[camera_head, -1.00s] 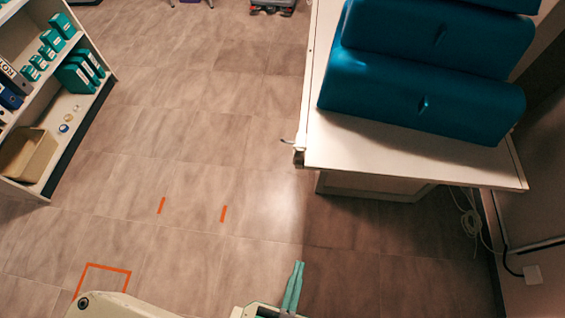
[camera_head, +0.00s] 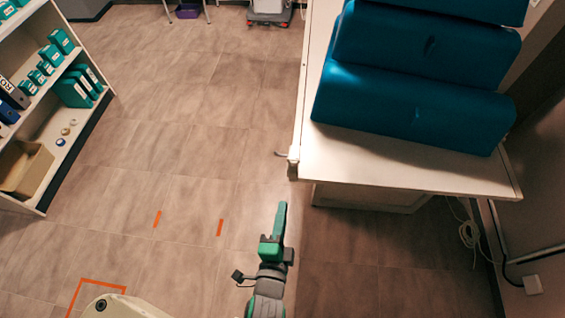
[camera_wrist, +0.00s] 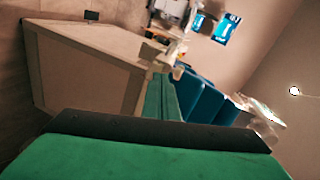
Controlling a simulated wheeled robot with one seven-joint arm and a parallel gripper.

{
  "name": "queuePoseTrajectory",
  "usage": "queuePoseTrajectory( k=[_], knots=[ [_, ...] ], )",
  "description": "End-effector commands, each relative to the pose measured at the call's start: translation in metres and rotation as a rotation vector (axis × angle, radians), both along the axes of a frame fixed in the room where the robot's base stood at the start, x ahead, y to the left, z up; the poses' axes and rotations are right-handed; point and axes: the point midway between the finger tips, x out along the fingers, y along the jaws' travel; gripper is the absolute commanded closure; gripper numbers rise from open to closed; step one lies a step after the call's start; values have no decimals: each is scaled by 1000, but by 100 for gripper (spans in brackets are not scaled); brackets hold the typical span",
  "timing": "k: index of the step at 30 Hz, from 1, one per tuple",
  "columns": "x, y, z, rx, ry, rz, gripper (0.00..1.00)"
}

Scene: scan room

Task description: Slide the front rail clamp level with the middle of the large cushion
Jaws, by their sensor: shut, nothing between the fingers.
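The front rail clamp (camera_head: 293,160) is a small pale block with a short lever, on the left edge of the white table (camera_head: 400,165), near its front corner. The nearest blue cushion (camera_head: 385,110) looks the largest and lies to the right of and beyond the clamp. My gripper (camera_head: 281,207) is shut and empty, its green fingers pointing away from me over the floor, just short of the clamp and apart from it. In the wrist view, green finger tips (camera_wrist: 162,100) point towards the table side, with blue cushions (camera_wrist: 205,100) to their right.
More blue cushions (camera_head: 425,45) lie behind the nearest one. A shelf (camera_head: 75,135) with boxes and binders stands at the left. Open floor (camera_head: 180,130) with orange tape marks lies between shelf and table. A cable (camera_head: 468,230) hangs at the table's right.

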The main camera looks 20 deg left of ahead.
Motion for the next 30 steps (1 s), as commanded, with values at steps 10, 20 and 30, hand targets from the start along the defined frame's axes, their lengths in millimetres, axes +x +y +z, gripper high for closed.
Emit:
queuePoseTrajectory(
  k=[10, 20, 30],
  knots=[
    [26, 26, 11, 204, 49, 15, 100],
    [64, 36, 3, 200, 46, 13, 100],
    [111, 50, -6, 199, 46, 11, 100]
  ],
)
